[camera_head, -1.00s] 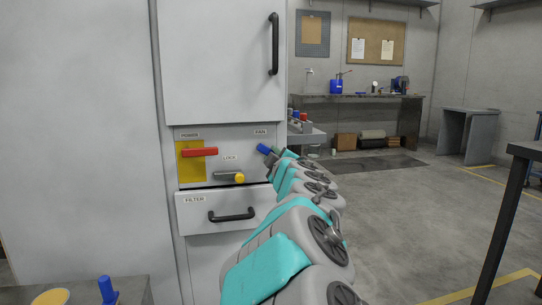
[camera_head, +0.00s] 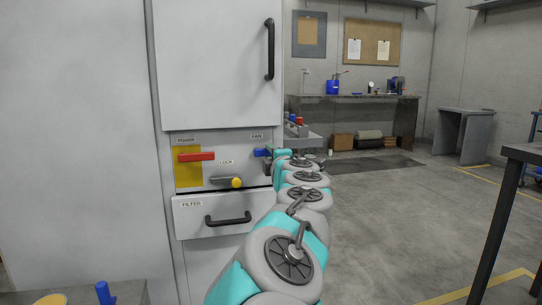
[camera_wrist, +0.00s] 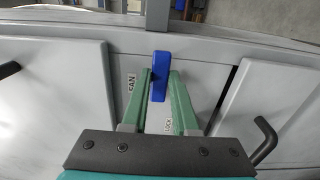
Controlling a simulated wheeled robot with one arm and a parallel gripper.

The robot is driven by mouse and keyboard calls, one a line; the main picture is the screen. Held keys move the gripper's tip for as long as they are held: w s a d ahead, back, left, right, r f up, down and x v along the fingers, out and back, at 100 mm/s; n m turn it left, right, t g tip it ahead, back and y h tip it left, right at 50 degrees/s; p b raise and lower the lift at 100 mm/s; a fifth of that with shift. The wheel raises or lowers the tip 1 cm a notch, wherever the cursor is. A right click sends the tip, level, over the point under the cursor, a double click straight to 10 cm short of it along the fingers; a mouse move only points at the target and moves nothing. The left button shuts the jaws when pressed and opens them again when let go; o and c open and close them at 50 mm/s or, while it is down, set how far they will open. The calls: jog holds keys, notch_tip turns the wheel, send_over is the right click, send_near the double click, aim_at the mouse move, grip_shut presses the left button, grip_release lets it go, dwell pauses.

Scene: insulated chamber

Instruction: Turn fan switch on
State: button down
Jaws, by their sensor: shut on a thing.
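The fan switch (camera_head: 261,152) is a blue lever under the FAN label on the chamber's control panel; it stands near level in the head view. In the wrist view the blue lever (camera_wrist: 159,76) lies between the two green fingertips. My gripper (camera_wrist: 159,88) is shut on this lever. In the head view my arm covers the lever's right end and most of my gripper.
Left of the fan switch are a red POWER handle (camera_head: 196,156) on a yellow plate and a LOCK lever with a yellow knob (camera_head: 236,183). A filter drawer (camera_head: 186,224) is below and a door with a black handle (camera_head: 269,50) above. Open floor lies right.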

dwell(0.3)
jog(key=c, duration=0.7)
grip_release()
jog(key=shift+a, duration=0.1)
jog(key=shift+s, duration=0.1)
